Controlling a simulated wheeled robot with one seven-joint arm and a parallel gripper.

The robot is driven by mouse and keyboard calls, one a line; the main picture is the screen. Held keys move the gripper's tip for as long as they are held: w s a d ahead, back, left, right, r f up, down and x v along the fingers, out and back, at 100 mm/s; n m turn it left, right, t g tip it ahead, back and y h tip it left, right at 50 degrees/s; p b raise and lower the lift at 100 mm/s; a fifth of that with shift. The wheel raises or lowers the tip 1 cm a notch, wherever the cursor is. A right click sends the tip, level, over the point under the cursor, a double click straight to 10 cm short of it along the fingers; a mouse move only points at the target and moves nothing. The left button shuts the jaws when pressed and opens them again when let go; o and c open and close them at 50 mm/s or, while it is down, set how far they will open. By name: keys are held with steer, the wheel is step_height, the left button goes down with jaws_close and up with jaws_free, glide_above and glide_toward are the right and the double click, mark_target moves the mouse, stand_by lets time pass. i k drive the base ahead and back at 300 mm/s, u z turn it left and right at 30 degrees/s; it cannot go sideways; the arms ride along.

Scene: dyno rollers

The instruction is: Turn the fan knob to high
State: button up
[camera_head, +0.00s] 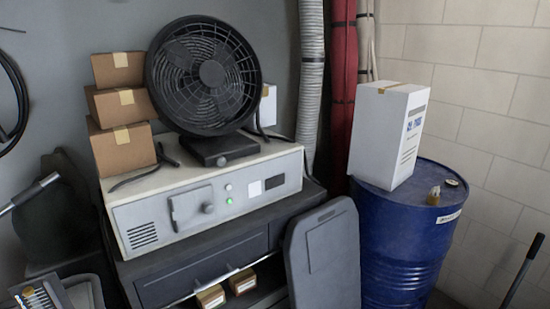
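A black round fan (212,74) stands on the pale control box (260,158), with its grille facing me. Its square black base (218,148) rests on the box top. A small dark knob (222,161) shows on the front of the base; its markings and setting are too small to read. The box front has another round knob (208,208) beside a small latched door, and a green light (230,201). My gripper is not in view.
Stacked cardboard boxes (122,100) stand left of the fan. A blue drum (400,250) with a white box (388,132) is on the right. A grey panel (325,258) leans against the dark cabinet (200,266). Hoses (312,70) hang behind.

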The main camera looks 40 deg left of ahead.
mark_target(220, 160)
steer(key=u, duration=0.3)
steer(key=i, duration=0.6)
steer(key=u, duration=0.55)
